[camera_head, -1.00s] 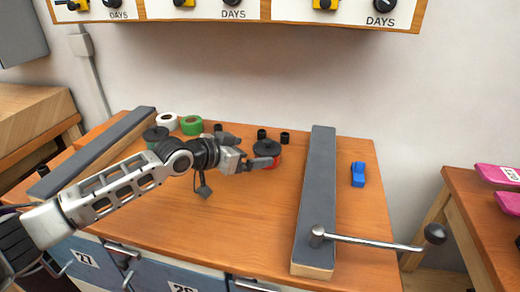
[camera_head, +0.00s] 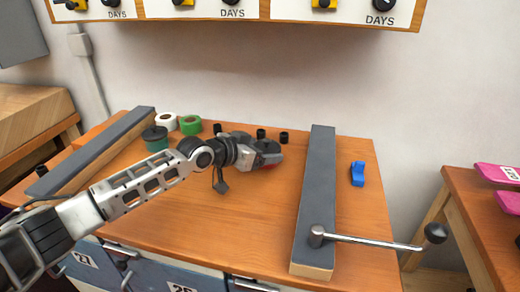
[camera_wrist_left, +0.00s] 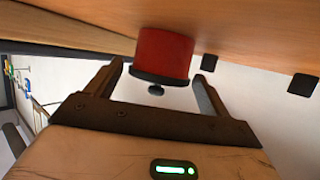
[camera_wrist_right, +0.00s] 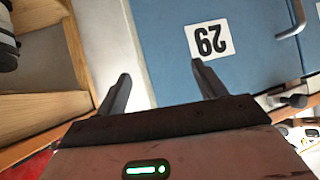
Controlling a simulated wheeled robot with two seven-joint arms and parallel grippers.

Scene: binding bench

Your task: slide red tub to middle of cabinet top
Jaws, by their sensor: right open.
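The red tub (camera_head: 268,167) stands on the wooden cabinet top (camera_head: 220,240), right of its middle, mostly hidden by my left gripper (camera_head: 262,156) in the head view. In the left wrist view the red tub (camera_wrist_left: 163,52) with its dark lid and knob sits between the two spread fingers of my left gripper (camera_wrist_left: 160,70). I see no clear contact of both fingers with it.
A teal tub (camera_head: 156,140), a white roll (camera_head: 167,121) and a green roll (camera_head: 191,124) stand at the back left. Small black cylinders (camera_head: 261,134) stand behind the red tub. A grey-topped bar (camera_head: 318,190) with a lever lies right. The front middle is clear.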

